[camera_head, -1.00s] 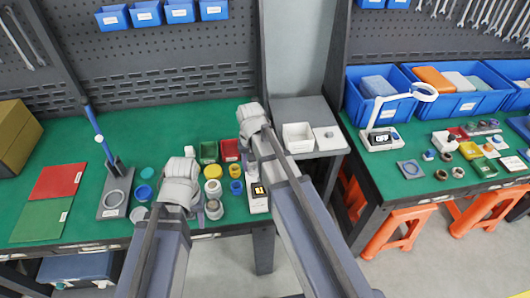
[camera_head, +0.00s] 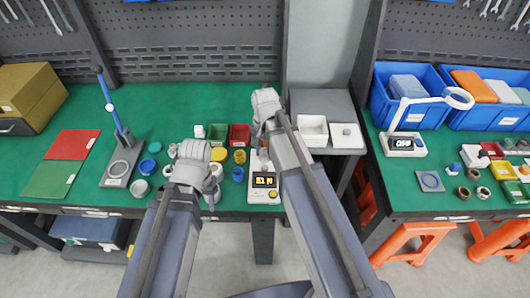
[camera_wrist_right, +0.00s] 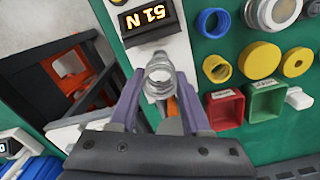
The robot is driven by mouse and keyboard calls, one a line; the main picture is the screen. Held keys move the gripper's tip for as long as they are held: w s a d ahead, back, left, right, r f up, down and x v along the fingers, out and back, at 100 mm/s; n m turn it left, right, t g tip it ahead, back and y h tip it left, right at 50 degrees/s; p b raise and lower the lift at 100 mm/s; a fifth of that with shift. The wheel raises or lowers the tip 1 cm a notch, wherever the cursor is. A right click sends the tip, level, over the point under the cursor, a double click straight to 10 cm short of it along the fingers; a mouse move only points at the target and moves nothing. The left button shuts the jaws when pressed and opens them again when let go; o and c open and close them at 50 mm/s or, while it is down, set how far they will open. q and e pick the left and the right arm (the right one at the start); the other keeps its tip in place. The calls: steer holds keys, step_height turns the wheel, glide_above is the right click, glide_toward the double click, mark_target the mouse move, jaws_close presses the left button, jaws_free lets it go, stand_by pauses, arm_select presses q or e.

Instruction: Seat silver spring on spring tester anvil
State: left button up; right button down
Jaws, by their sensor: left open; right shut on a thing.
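The white spring tester (camera_head: 257,196) stands near the table's front edge, its lit display reading 51 N. It also shows in the right wrist view (camera_wrist_right: 178,46). My right gripper (camera_wrist_right: 158,88) is shut on the silver spring (camera_wrist_right: 158,70), with a finger on each side. The coil is over the tester just beyond the display. It covers the anvil, so I cannot tell whether it touches it. In the head view my right arm hides the spring. My left gripper (camera_head: 203,186) is open left of the tester, its fingers mostly hidden by its wrist.
Green (camera_head: 217,132) and red bins (camera_head: 240,134) stand behind the tester, with yellow and blue round parts to its left. A stand with a blue lever (camera_head: 118,165) is farther left. A white tray (camera_head: 313,129) is right, past the table's edge.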

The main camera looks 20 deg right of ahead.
mark_target(265, 167)
steer(key=shift+f+b, duration=1.95)
steer(key=shift+f, duration=0.1)
steer(key=shift+f+b, duration=0.4)
steer(key=shift+b, duration=0.05)
steer(key=shift+c, duration=1.4)
jaws_free()
steer(key=shift+r, duration=0.15)
steer(key=shift+r+p, duration=2.45)
steer(key=shift+p, duration=0.15)
steer(key=s+a+n+h, duration=0.1)
steer(key=s+a+n, duration=0.9)
steer(key=s, duration=0.4)
steer(key=shift+s+a+n, duration=0.2)
steer(key=shift+a+n, duration=0.05)
steer(key=shift+n, duration=0.55)
